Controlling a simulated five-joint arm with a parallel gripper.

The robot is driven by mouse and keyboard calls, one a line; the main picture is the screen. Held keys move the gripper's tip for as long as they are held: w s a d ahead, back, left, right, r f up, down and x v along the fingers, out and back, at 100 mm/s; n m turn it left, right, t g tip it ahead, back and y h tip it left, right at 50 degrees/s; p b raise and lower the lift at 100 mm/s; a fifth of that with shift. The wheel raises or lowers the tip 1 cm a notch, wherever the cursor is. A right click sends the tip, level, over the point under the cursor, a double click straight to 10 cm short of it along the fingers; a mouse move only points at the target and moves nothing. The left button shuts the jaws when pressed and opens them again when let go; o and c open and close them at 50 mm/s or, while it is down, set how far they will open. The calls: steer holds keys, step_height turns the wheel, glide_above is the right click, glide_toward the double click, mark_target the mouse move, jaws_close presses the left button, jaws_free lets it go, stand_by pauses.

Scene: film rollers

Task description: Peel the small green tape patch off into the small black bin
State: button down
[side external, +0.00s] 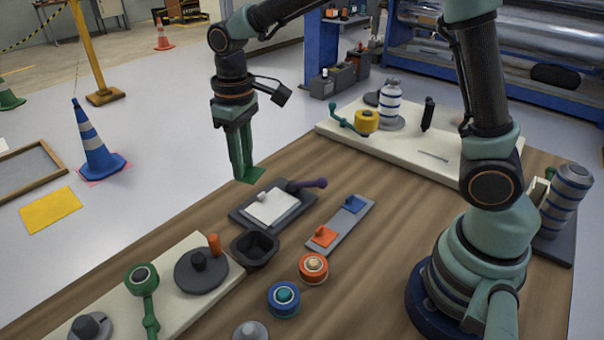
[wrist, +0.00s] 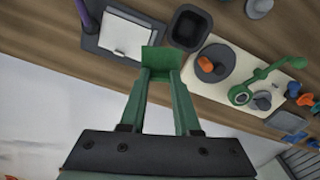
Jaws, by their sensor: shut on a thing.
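My gripper (side external: 243,172) hangs above the table's far left edge, its green fingers shut on the small green tape patch (side external: 249,175). In the wrist view the patch (wrist: 160,57) shows as a flat green square at the fingertips of my gripper (wrist: 161,76). The patch is in the air, apart from everything else. The small black bin (side external: 254,248) stands on the table, below the gripper in the side view and nearer that camera. In the wrist view the bin (wrist: 188,28) is just right of the patch and its inside looks dark.
A dark plate with a white pad (side external: 270,207) and a purple-handled tool (side external: 308,184) lies beside the bin. A grey strip (side external: 341,224) carries orange and blue pieces. Orange (side external: 313,267) and blue (side external: 284,298) rollers stand nearby. A cream board (side external: 185,299) holds a dark disc and green crank.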

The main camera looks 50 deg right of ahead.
steer(key=shift+s+a+f+n, duration=0.45)
steer(key=shift+s+a+f, duration=0.35)
steer(key=shift+f, duration=1.05)
steer(key=shift+s+a+f+n, duration=0.4)
steer(key=shift+s+a+f, duration=0.35)
steer(key=shift+f, duration=1.15)
steer(key=shift+s+a+f+n, duration=0.45)
steer(key=shift+s+a+f, duration=0.35)
steer(key=shift+f, duration=1.05)
steer(key=shift+w+a, duration=0.1)
steer(key=shift+w, duration=0.1)
steer(key=c, duration=0.6)
jaws_free()
steer(key=shift+o, duration=0.2)
steer(key=shift+r, duration=0.1)
step_height(320, 180, up, 12)
steer(key=shift+s, duration=0.15)
